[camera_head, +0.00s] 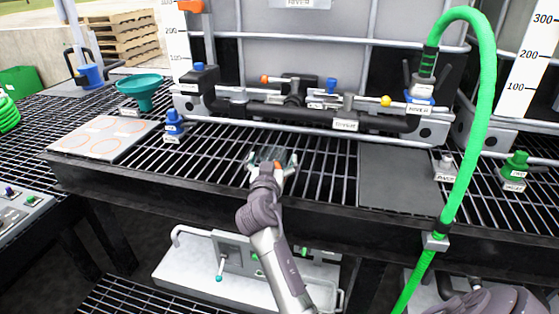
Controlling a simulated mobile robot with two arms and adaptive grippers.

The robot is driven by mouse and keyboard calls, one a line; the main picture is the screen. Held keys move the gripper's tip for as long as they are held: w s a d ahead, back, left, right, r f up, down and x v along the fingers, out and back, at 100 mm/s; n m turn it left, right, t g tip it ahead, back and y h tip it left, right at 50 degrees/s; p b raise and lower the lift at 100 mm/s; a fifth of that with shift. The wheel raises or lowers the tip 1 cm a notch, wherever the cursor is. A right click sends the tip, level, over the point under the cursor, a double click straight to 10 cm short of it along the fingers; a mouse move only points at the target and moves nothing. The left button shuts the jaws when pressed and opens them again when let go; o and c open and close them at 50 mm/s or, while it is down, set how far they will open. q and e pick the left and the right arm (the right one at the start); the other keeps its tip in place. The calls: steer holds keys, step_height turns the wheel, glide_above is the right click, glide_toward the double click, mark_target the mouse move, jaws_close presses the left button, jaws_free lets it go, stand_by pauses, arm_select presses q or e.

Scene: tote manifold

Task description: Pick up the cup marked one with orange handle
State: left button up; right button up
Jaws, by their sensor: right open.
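My right gripper (272,160) is over the black grated shelf, near its front edge and in front of the valve manifold. Its fingers are spread, one on each side of a small dark, see-through shape. A small orange patch (278,165) shows at the gripper; it could be the cup's orange handle, but this is too small and too covered to tell. No number one marking can be read. I cannot tell whether the fingers touch anything. My left gripper is not in view.
The black manifold pipe (300,114) with coloured valve handles runs behind the gripper. A green hose (476,140) hangs at the right. A teal funnel (140,88), a blue-topped fitting (173,127) and a panel with orange circles (104,137) stand left. Bare grating lies beside the gripper.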

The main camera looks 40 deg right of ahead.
steer(key=shift+w+d, duration=0.15)
steer(key=shift+w, duration=0.15)
steer(key=shift+s+a+r, duration=0.15)
steer(key=shift+a, duration=0.05)
steer(key=shift+s+a+r, duration=0.1)
steer(key=shift+a, duration=0.05)
steer(key=shift+c, duration=1)
steer(key=c, duration=1)
